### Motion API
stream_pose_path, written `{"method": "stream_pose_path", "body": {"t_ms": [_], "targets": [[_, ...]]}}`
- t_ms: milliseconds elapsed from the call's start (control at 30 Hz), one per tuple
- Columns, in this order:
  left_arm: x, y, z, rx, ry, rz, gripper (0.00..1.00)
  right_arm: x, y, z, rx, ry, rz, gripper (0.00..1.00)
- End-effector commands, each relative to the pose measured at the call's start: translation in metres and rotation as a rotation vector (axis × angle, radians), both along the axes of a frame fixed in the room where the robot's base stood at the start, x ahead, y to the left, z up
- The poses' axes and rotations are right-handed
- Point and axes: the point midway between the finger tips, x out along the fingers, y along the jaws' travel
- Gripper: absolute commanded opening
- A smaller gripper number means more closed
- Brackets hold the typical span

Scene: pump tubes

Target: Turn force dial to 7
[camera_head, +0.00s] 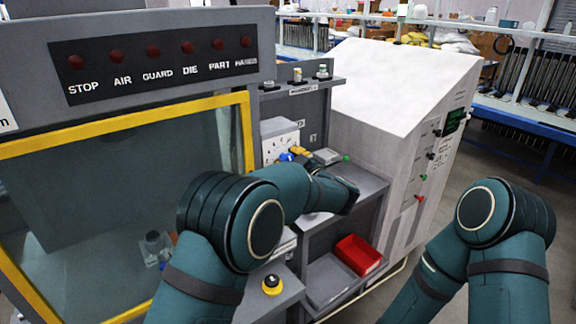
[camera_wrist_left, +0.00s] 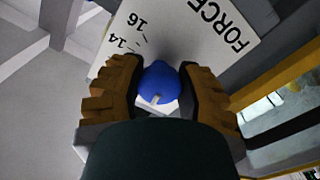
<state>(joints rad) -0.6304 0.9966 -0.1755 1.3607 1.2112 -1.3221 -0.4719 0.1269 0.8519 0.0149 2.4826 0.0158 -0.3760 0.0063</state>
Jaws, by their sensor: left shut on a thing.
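The force dial is a blue round knob (camera_wrist_left: 158,82) on a white panel marked FORCE (camera_wrist_left: 185,35), with 16 and 14 readable in the left wrist view. My left gripper (camera_wrist_left: 160,88) has its ribbed orange-brown fingers shut on either side of the knob. A pale pointer mark on the knob faces the lower edge of the wrist view. The numbers on that side are hidden by my gripper. In the head view the blue knob (camera_head: 287,157) shows small beside my left gripper (camera_head: 296,152), at the white panel (camera_head: 281,147). My right gripper is out of view.
A yellow-framed glass guard (camera_head: 120,180) stands left of the dial. A shelf with a red bin (camera_head: 358,254) is below right. A yellow-and-black button (camera_head: 271,285) sits at the front. A white cabinet (camera_head: 400,85) with coloured buttons stands at right.

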Motion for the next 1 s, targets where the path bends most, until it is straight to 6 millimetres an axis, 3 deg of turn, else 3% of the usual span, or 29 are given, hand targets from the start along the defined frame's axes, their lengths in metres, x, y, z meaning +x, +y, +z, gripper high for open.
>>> {"method": "stream_pose_path", "body": {"t_ms": [467, 500, 567, 600, 1000], "targets": [[-0.0001, -0.0001, 0.0001, -0.016, -0.012, 0.000, 0.00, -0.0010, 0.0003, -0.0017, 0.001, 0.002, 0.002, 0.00], [-0.0001, -0.0001, 0.0001, -0.016, -0.012, 0.000, 0.45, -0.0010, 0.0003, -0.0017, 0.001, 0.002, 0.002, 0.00], [-0.0001, -0.0001, 0.0001, -0.016, -0.012, 0.000, 0.66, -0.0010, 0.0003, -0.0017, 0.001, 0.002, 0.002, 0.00], [-0.0001, -0.0001, 0.0001, -0.016, -0.012, 0.000, 0.70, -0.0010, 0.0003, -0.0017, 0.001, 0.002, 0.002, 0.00], [-0.0057, -0.0051, 0.0000, -0.016, -0.010, -0.003, 0.70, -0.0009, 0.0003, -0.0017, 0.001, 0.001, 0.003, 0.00]]}}
